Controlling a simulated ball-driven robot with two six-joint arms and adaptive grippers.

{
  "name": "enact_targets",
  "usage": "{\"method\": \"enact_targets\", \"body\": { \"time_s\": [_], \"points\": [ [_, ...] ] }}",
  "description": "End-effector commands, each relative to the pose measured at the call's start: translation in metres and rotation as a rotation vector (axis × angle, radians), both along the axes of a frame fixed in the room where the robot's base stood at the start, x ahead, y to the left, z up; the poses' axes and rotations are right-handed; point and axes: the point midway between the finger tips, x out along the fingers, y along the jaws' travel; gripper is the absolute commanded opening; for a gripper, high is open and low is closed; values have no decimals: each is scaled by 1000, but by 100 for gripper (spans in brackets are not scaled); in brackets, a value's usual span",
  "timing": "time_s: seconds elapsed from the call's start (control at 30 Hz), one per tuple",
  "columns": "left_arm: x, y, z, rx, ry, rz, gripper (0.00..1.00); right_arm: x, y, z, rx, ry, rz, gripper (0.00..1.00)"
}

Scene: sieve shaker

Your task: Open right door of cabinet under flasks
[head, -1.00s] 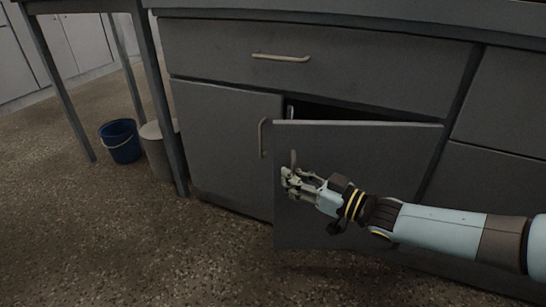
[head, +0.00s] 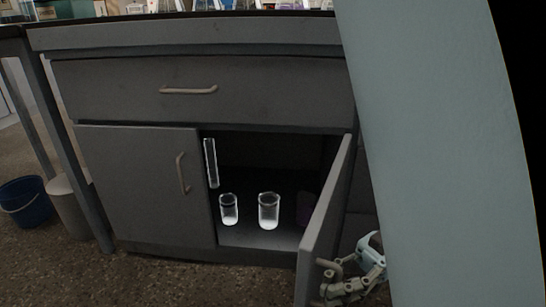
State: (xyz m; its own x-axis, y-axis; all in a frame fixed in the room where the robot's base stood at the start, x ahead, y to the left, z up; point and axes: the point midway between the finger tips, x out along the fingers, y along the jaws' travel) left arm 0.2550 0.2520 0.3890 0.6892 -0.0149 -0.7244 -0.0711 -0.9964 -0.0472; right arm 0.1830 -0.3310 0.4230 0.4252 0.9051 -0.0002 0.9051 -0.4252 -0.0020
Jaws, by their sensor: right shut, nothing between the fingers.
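The right door (head: 324,222) of the grey cabinet stands wide open, swung out toward me and seen nearly edge-on. The cabinet's left door (head: 143,184) is closed, with its handle (head: 182,172) near the opening. My right gripper (head: 335,285) is at the outer side of the open door, near its free edge. Its fingers are shut with nothing between them. The right door's own handle is hard to tell from the fingers. Flasks (head: 205,4) stand on the counter above, cut off by the top edge. My left gripper is not in view.
Inside the cabinet are two glass beakers (head: 268,211), a tall glass cylinder (head: 211,163) and a dark object at right. A closed drawer (head: 200,92) is above. A blue bucket (head: 25,203) and pale bin (head: 70,205) stand at left. My arm blocks the right side.

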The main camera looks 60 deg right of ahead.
Motion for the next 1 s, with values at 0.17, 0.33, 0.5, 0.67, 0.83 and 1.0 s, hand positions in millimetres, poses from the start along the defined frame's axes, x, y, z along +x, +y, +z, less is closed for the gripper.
{"method": "enact_targets", "body": {
  "time_s": [0.17, 0.33, 0.5, 0.67, 0.83, 1.0],
  "points": [
    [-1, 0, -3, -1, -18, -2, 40, -28, -12, 0, -2, 3, 41, 0],
    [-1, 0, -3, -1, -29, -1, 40, -43, -18, 0, -3, 0, 39, 0],
    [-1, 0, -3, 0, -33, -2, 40, -49, -22, 0, -3, -1, 38, 0],
    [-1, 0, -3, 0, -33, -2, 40, -50, -23, 0, -3, -2, 38, 0],
    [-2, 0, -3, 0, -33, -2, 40, -50, -23, 0, -3, -3, 37, 0],
    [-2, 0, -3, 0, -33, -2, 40, -50, -23, 0, -3, -3, 37, 12]
  ]
}}
